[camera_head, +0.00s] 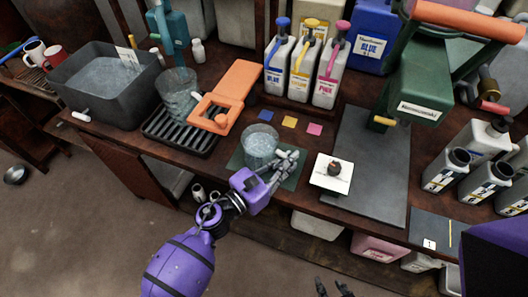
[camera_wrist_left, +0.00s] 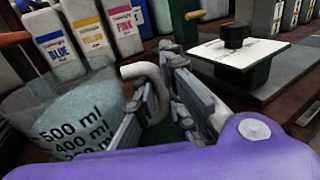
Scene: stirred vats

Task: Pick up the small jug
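The small jug (camera_head: 260,141) is clear, with a pale handle and dark volume marks. It stands upright on a dark green mat (camera_head: 290,182) near the table's front edge. In the left wrist view the jug (camera_wrist_left: 70,108) fills the left side, and its handle (camera_wrist_left: 146,72) comes between my fingers. My left gripper (camera_head: 286,163) is at the handle side of the jug, its fingers apart around the handle; in the wrist view the gripper (camera_wrist_left: 165,92) shows no clear clamping. My right gripper (camera_head: 335,288) shows only as dark, spread fingertips at the bottom edge, empty.
A larger jug (camera_head: 178,95) stands on a black drip grate (camera_head: 180,135), beside an orange paddle-shaped piece (camera_head: 235,85). A white square plate with a dark knob (camera_head: 333,172) is close on the right. Dye bottles (camera_head: 300,70) stand behind. A grey basin (camera_head: 105,85) is at left.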

